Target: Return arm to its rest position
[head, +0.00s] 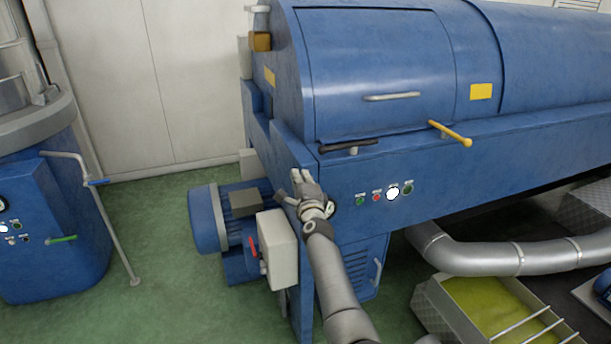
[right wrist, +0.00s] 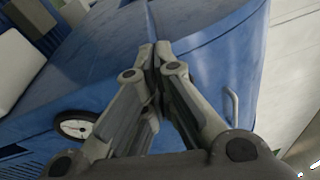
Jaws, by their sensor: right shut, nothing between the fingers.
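My right gripper (head: 301,177) is at the end of my grey arm, in front of the blue machine (head: 390,75), near the upper left of its front panel. Its fingers are shut with nothing between them. In the right wrist view the closed fingertips (right wrist: 155,48) meet in front of the machine's blue surface (right wrist: 205,70). Whether they touch the panel cannot be told. A round gauge (right wrist: 76,127) shows left of the fingers there. My left gripper is not in view.
A row of small buttons (head: 376,197) lies right of my gripper. A black lever (head: 348,147) and a yellow lever (head: 452,133) stick out above. A blue motor (head: 207,217) and a grey box (head: 277,249) stand left. Green floor (head: 160,250) is clear further left.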

